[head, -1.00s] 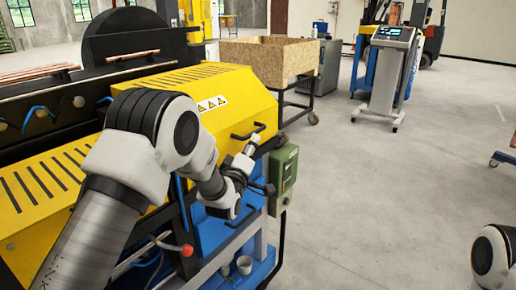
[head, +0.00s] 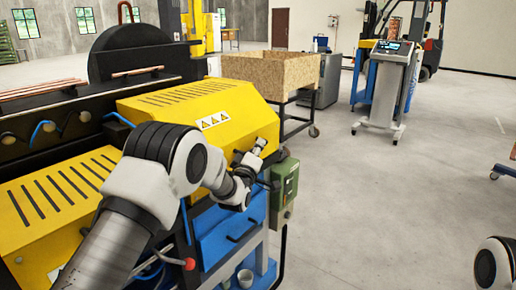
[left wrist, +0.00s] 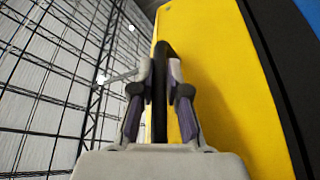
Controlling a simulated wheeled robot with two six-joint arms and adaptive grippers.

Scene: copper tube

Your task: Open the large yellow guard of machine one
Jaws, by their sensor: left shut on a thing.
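The large yellow guard (head: 185,100), with slots and warning labels, sits on the machine at left in the head view and looks lowered. Its yellow face (left wrist: 215,90) fills the middle of the left wrist view. My left gripper (head: 240,157) is at the guard's front right. In the left wrist view its fingers (left wrist: 160,80) are shut on the guard's black bar handle (left wrist: 159,115), one on each side. In the head view, the gripper and wrist mostly hide this handle. My right gripper is out of view.
A second slotted yellow cover (head: 50,210) is at left. A green control box (head: 284,190) hangs close to the right of my left wrist. A wooden bin (head: 270,72) and a console (head: 388,85) stand behind.

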